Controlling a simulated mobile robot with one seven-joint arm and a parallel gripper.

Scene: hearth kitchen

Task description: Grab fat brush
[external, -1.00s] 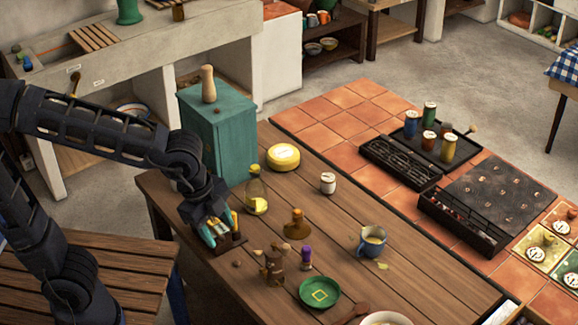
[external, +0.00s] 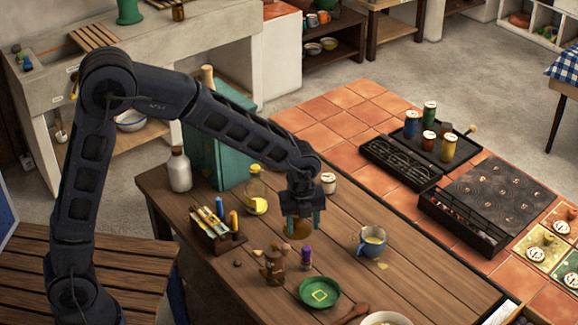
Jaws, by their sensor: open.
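A squat brown thing (external: 300,229) stands on the wooden table; earlier it showed a rounded base and a knobbed top. It may be the fat brush, but I cannot tell for sure. My gripper (external: 304,224) points down right at it, open, with one teal finger on each side. The hand hides its top, and I cannot tell if the fingers touch it. A wooden holder (external: 222,244) with several yellow and pale upright pieces, plus a blue and an orange one, stands to the left.
An oil bottle (external: 256,195) and a white jar (external: 328,184) stand close behind my gripper. A blue mug (external: 371,243) is to the right. A purple-capped bottle (external: 306,258), a brown wooden piece (external: 273,268) and a green plate (external: 319,292) are in front. A white bottle (external: 180,172) stands farther left.

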